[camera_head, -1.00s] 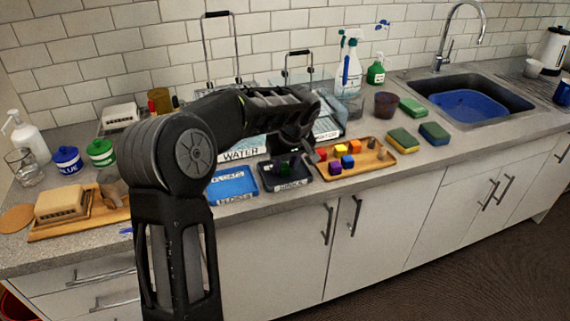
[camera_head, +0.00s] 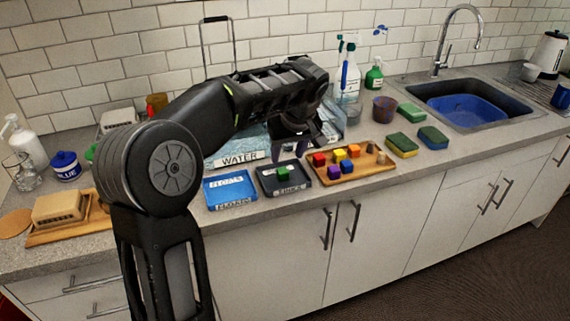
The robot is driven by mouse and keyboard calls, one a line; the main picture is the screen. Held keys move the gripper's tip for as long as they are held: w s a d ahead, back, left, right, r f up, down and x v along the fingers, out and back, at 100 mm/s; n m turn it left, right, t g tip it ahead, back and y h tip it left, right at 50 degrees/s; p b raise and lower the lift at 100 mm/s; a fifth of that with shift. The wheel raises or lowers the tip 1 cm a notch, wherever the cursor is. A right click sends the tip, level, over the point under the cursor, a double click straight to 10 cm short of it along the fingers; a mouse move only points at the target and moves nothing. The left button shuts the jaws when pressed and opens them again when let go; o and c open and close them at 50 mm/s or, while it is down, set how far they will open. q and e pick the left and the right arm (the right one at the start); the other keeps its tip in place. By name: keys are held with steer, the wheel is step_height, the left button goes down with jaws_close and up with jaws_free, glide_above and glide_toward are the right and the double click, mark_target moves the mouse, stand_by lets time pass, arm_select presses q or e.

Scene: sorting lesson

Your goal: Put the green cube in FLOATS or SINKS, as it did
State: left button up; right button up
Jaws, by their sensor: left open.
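The green cube (camera_head: 283,173) sits inside the dark SINKS tray (camera_head: 297,191), toward its back. The blue FLOATS tray (camera_head: 230,190) is just left of it and looks empty. My left gripper (camera_head: 289,152) is open and empty above the back of the SINKS tray, apart from the cube. My left arm hides part of the counter behind it. My right gripper is not in view.
A bin labelled WATER (camera_head: 240,160) stands behind the trays. A wooden tray (camera_head: 370,174) with several coloured cubes and other small pieces is right of SINKS. Sponges (camera_head: 402,145) and the sink (camera_head: 470,103) are farther right.

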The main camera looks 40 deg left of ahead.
arm_select(q)
steer(key=v, duration=0.4)
stand_by(0.8)
